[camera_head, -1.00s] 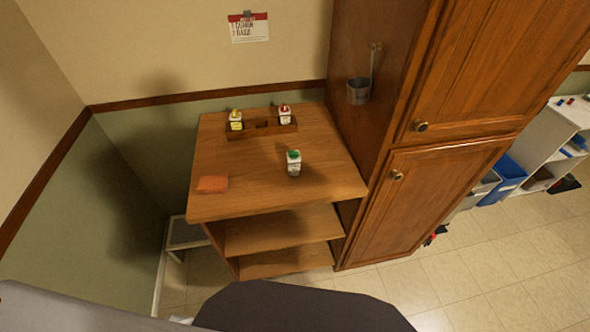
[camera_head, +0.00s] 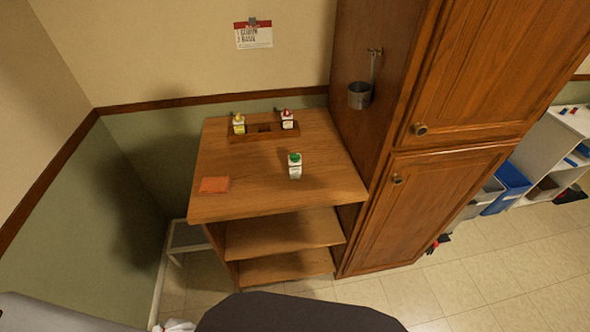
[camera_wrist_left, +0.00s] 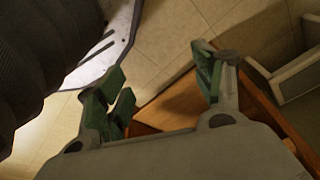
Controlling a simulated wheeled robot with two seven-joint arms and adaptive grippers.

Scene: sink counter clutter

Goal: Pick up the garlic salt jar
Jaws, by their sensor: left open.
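A white jar with a green cap (camera_head: 295,167) stands upright and alone on the wooden shelf top (camera_head: 330,190). A yellow-capped jar (camera_head: 239,124) and a red-capped jar (camera_head: 287,120) stand in a low wooden rack (camera_head: 264,136) at the back. Their labels are too small to read, so I cannot tell by text which is garlic salt. My left gripper (camera_wrist_left: 158,88) shows in its wrist view, open and empty, with its green-padded fingers apart. It is above the floor and beside a wooden edge, with no jar between the fingers. My right gripper is not in view.
An orange flat item (camera_head: 214,185) lies at the top's left front. A tall wooden cabinet (camera_head: 430,210) borders the right side, with a metal cup (camera_head: 359,95) hanging on it. Walls close off the back and left. The shelf top is clear around the green-capped jar.

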